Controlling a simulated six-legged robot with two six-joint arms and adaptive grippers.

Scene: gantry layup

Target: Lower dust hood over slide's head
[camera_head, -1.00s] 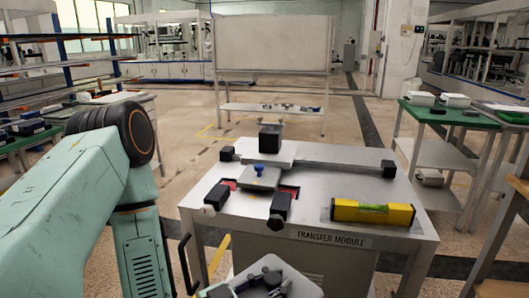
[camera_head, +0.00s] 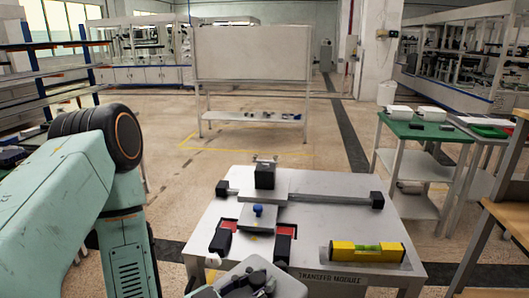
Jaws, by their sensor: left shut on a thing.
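The slide stands on a white table marked "TRANSFER MODULE" (camera_head: 375,210). It has a pale carriage (camera_head: 241,216) with a blue knob (camera_head: 258,210), and a black block (camera_head: 264,178) stands upright at its back. I cannot tell which part is its head. My left arm comes in from the left and bends down. My left gripper (camera_head: 245,286), at the bottom edge, is shut on a pale grey rounded piece that looks like the dust hood (camera_head: 289,286). This piece is in front of the slide in the picture and partly cut off. My right gripper is not in view.
A yellow spirit level (camera_head: 342,252) lies on the table's front right. A long rail (camera_head: 325,194) ends in a black block (camera_head: 377,200). Two black handles flank the carriage over red patches. A green-topped table (camera_head: 412,133) stands to the right. A white board (camera_head: 252,55) stands behind.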

